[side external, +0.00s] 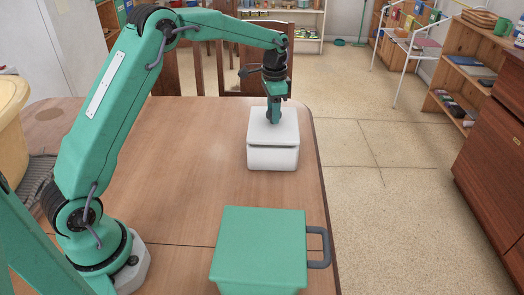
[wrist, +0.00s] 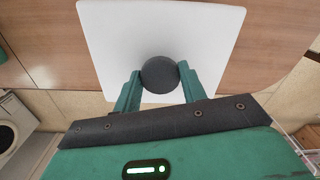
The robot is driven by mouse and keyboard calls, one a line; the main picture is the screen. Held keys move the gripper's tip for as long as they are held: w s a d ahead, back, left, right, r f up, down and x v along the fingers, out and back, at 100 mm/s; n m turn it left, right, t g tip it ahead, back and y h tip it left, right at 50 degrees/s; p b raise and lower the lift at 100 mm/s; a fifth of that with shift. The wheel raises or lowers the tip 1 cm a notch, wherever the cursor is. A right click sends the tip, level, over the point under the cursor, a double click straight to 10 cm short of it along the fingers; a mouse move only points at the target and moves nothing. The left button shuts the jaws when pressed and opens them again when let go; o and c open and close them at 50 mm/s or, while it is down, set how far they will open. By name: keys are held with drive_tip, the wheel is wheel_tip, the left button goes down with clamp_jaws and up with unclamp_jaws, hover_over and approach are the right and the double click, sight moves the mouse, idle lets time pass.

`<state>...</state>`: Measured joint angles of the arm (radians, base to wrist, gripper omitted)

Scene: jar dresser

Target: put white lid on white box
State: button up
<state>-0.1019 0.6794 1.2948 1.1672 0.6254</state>
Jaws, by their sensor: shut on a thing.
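The white lid (side external: 272,124) is on top of the white box (side external: 272,158) near the right edge of the table in the side external view. A thin dark line shows between the lid and the box along the front. My gripper (side external: 273,118) is above the lid, shut on its knob. In the wrist view, the gripper (wrist: 160,84) holds the round dark knob (wrist: 159,74) between its two green fingers. The square white lid (wrist: 160,30) spreads out around the knob and hides the box beneath it.
A green box (side external: 260,245) with a grey handle (side external: 320,247) stands at the front right of the wooden table (side external: 185,165). A yellow container (side external: 12,125) is at the far left. Chairs (side external: 262,60) stand behind the table. The table's middle is clear.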

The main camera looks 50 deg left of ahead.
drive_tip(key=shift+f, duration=0.15)
drive_tip(key=o, duration=1.2)
wheel_tip(320, 180, up, 13)
drive_tip(key=shift+r, duration=0.15)
idle(0.4)
